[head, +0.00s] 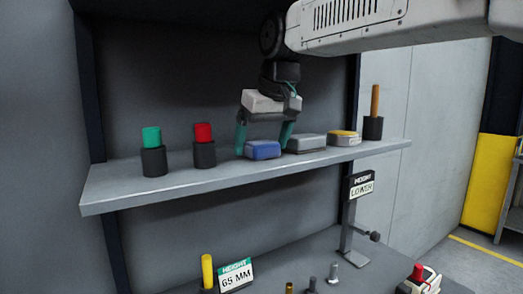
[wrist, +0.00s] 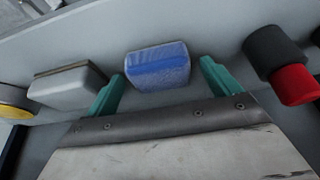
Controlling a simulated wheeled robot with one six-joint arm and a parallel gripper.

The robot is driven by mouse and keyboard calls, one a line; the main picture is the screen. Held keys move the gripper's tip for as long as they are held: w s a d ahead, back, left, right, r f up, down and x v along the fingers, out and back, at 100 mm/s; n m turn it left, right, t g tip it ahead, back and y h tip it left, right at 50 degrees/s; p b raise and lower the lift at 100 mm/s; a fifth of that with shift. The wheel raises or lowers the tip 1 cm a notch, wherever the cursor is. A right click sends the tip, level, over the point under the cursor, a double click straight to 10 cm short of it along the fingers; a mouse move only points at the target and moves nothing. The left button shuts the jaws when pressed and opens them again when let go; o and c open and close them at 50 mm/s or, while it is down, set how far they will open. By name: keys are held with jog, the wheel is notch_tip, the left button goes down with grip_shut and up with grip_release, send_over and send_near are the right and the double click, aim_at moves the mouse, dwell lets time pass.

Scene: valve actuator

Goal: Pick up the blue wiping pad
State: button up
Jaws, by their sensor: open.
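The blue wiping pad (head: 263,150) lies on the grey shelf, between the red-topped holder and a grey pad. My gripper (head: 264,138) is above and around it, with one green finger to each side. In the wrist view the blue pad (wrist: 158,67) sits between the fingertips of my open gripper (wrist: 160,80), with a gap visible on both sides. The pad still rests on the shelf, and its underside is hidden.
A grey pad (head: 306,142) lies close to the right of the blue pad, then a yellow-topped pad (head: 344,137). Dark holders carry a red cylinder (head: 203,132), a green cylinder (head: 151,137) and an orange rod (head: 375,100). The shelf's front strip (head: 230,176) is clear.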

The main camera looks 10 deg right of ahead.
jog(key=c, duration=1.1)
jog(key=shift+c, duration=0.2)
jog(key=shift+r, duration=0.1)
jog(key=shift+r, duration=0.2)
jog(key=s+d, duration=0.3)
jog(key=s, duration=0.5)
jog(key=s+d, duration=0.4)
jog(key=s, duration=0.4)
jog(key=shift+s, duration=0.35)
